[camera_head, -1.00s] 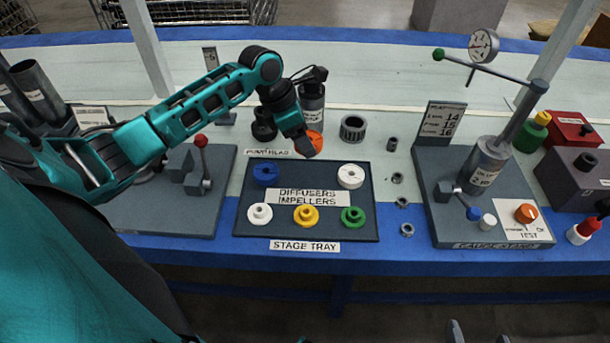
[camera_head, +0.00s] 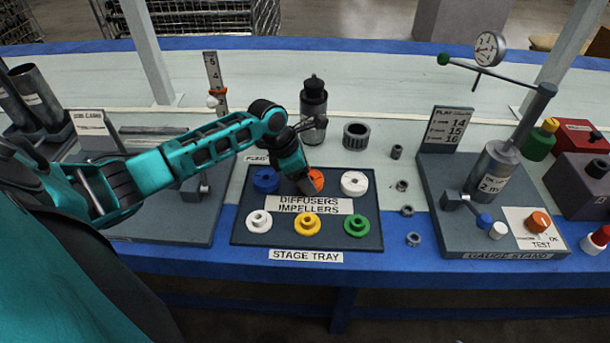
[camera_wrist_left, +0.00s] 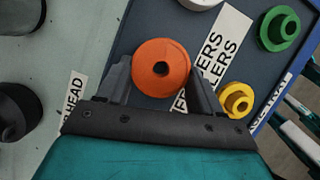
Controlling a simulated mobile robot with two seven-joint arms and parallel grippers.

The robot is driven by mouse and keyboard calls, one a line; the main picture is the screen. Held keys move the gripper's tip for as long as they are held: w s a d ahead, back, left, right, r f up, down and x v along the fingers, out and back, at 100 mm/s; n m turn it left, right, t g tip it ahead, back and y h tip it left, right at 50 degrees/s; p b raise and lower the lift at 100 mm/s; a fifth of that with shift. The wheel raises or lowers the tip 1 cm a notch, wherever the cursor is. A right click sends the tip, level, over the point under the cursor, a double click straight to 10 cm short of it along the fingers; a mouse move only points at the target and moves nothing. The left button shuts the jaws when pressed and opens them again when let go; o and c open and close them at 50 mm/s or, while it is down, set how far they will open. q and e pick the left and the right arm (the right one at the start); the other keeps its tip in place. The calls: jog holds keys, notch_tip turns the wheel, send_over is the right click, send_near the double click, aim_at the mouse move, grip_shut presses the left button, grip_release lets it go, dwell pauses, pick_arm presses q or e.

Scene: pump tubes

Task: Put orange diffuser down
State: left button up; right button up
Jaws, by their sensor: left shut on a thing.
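The orange diffuser (camera_head: 316,179) is a round disc with a centre hole. It is at the back row of the stage tray (camera_head: 242,226), between the blue diffuser (camera_head: 266,179) and the white diffuser (camera_head: 354,184). My left gripper (camera_head: 308,185) is shut on it, and partly hides it in the head view. In the left wrist view the orange diffuser (camera_wrist_left: 161,68) sits between the two fingers (camera_wrist_left: 160,85). I cannot tell whether it touches the tray. My right gripper is not clearly in view.
White, yellow and green impellers (camera_head: 307,224) stand in the tray's front row. The pump head (camera_head: 314,105) stands behind the tray. Small rings (camera_head: 407,210) lie between the tray and the gauge stand (camera_head: 445,240).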

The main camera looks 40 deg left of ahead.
pick_arm(q)
jog(key=shift+f, duration=0.1)
jog(key=o, duration=1.3)
jog(key=p+v, duration=0.4)
jog(key=v, duration=0.8)
